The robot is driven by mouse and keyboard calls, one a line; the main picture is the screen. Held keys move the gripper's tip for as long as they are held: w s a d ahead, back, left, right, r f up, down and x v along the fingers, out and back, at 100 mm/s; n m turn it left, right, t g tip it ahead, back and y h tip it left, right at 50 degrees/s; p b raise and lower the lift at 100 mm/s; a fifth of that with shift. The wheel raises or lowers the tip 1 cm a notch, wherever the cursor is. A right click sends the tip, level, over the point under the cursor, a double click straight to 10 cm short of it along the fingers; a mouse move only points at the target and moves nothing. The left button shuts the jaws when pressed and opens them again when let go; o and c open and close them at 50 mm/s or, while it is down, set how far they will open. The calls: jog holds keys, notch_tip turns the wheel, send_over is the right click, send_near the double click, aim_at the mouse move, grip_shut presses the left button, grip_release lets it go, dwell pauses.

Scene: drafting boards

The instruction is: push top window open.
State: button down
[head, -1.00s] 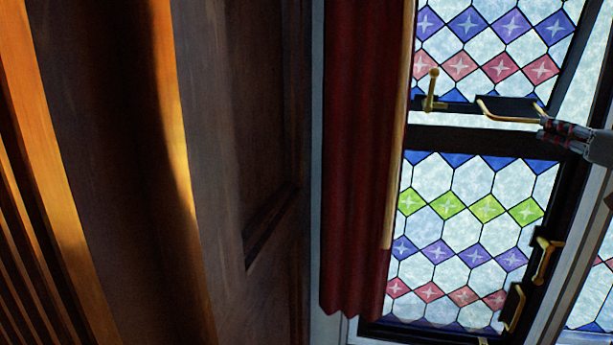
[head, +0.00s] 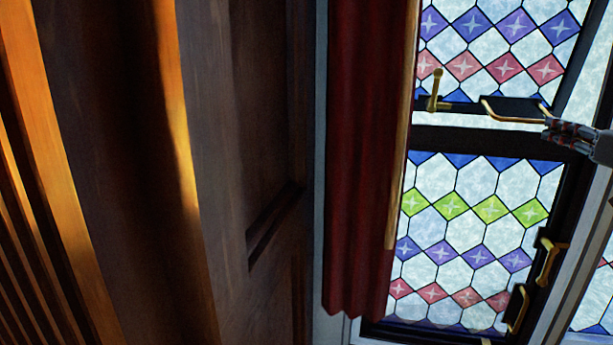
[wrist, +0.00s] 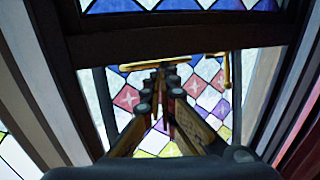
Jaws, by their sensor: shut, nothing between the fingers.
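The top window (head: 500,66) is a stained-glass pane with purple and red diamonds, cut off by the top edge of the head view. A brass bar handle (head: 512,117) is on its lower edge, and an upright brass latch (head: 435,90) stands to its left. My gripper (head: 550,128) is shut and empty at the right end of the handle. In the wrist view my fingertips (wrist: 167,72) lie in front of the brass handle (wrist: 185,59), and the latch (wrist: 226,72) is to the right. I cannot tell whether the fingertips touch the handle.
A dark crossbar (head: 480,141) separates the top window from a lower stained-glass window (head: 470,225) with brass fittings (head: 546,262) at its right. A pale strip shows between the top window's lower edge and the crossbar. A red curtain (head: 365,160) and dark wood panelling (head: 250,120) fill the left.

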aim_at(533, 120)
jog(key=shift+w+d+r+b, duration=0.1)
jog(key=shift+w+d+b, duration=0.15)
jog(key=shift+w, duration=0.45)
jog(key=shift+w+d+b, duration=0.1)
jog(key=shift+w+b, duration=0.2)
jog(key=shift+w, duration=0.4)
jog(key=w, duration=0.4)
jog(key=shift+w+r+b, duration=0.15)
jog(key=shift+b, duration=0.25)
jog(key=shift+s+a+b, duration=0.25)
jog(key=shift+a+b, duration=0.05)
jog(key=shift+a, duration=0.25)
jog(key=s, duration=0.1)
jog(key=s+d+b, duration=0.1)
jog(key=s, duration=0.1)
jog(key=shift+s+d+b, duration=0.15)
jog(key=shift+s+b, duration=0.05)
jog(key=shift+b, duration=0.1)
jog(key=shift+s+b, duration=0.3)
jog(key=shift+b, duration=0.05)
jog(key=s+a+b, duration=0.4)
jog(key=s+b, duration=0.6)
jog(key=s, duration=0.6)
jog(key=shift+s+a, duration=0.15)
jog(key=shift+a, duration=0.05)
